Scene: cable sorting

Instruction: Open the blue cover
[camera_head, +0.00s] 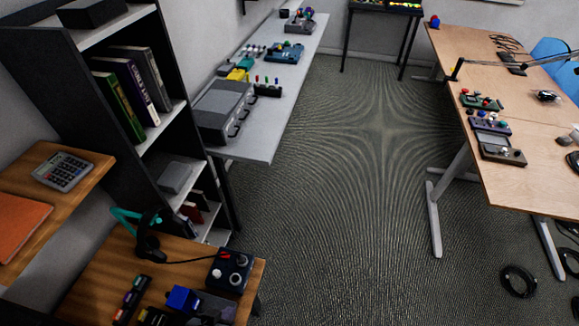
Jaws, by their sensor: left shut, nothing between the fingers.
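A bright blue block-like piece (182,298), which may be the blue cover, is on the wooden desk at the bottom of the head view. It sits beside a dark device (218,306) that is partly cut off by the lower edge. I cannot tell how the two are joined or whether the blue piece is a hinged cover. A navy box with round knobs (231,271) stands just behind them. I can make out neither of my grippers in this view.
Black headphones (148,242) and a teal loop (125,218) are on the same wooden desk (190,254). A dark shelf with books (130,85) stands behind it. A white table (262,140) and a light-wood table (535,180) flank open carpet (350,180).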

